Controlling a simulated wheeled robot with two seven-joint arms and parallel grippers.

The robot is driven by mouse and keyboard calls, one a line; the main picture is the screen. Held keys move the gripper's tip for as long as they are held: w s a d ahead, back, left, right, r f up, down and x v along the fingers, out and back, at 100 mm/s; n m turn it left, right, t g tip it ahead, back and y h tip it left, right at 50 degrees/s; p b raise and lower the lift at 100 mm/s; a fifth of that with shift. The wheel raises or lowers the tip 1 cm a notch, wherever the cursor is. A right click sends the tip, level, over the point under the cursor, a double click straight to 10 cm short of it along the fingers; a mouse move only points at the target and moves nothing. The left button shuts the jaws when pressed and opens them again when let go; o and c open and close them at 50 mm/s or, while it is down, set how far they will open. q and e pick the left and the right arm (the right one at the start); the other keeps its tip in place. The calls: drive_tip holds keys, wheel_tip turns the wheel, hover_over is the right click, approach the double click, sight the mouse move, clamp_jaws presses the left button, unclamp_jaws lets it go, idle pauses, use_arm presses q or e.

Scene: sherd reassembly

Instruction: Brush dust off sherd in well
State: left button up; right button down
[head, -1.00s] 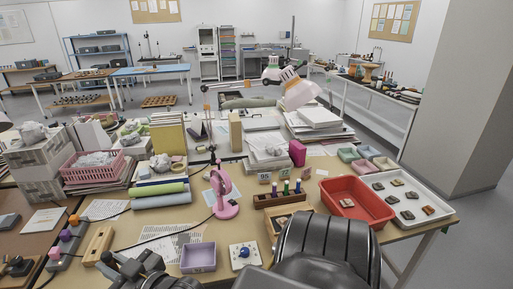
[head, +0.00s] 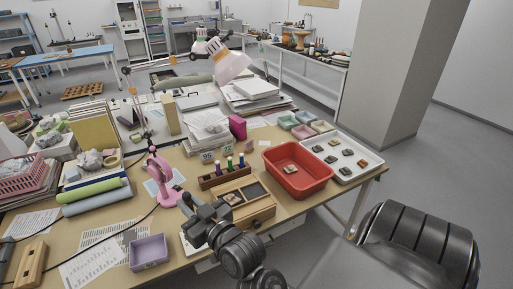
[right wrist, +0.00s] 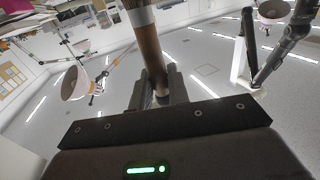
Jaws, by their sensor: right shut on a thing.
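My right gripper (head: 190,207) is over the near part of the bench, left of the wooden box with wells (head: 262,213). In the right wrist view it is shut on a brush (right wrist: 150,50) with a brown wooden handle and a pale metal ferrule; the far end is cut off by the frame. In the head view the brush is too small to tell from the gripper. A small sherd (head: 232,198) seems to lie in the box's left well; dust on it cannot be made out. My left gripper is not in view.
A red bin (head: 320,186) with one sherd and a white tray (head: 371,172) with several sherds stand right of the box. A rack of bottles (head: 214,182) is behind it. A pink stand (head: 160,172) and a purple tray (head: 148,253) are to the left.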

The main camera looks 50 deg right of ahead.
drive_tip(key=w+d+f+m+h+b, duration=0.2)
drive_tip(key=w+d+m+h, duration=0.1)
drive_tip(key=d, duration=0.6)
drive_tip(key=w+d+f+m+h+b, duration=0.1)
drive_tip(key=w+d+m+h+b, duration=0.15)
drive_tip(key=d, duration=0.55)
drive_tip(key=w+d+f+m+h+b, duration=0.1)
drive_tip(key=w+d+f+m+h, duration=0.15)
drive_tip(key=d, duration=0.65)
drive_tip(key=f+b, duration=0.3)
drive_tip(key=b, duration=0.1)
drive_tip(key=f+b, duration=0.2)
drive_tip(key=shift+w+a+f+b, duration=0.3)
drive_tip(key=shift+b, duration=0.05)
drive_tip(key=shift+f, duration=0.25)
drive_tip(key=shift+f+b, duration=0.55)
drive_tip(key=shift+f, duration=0.1)
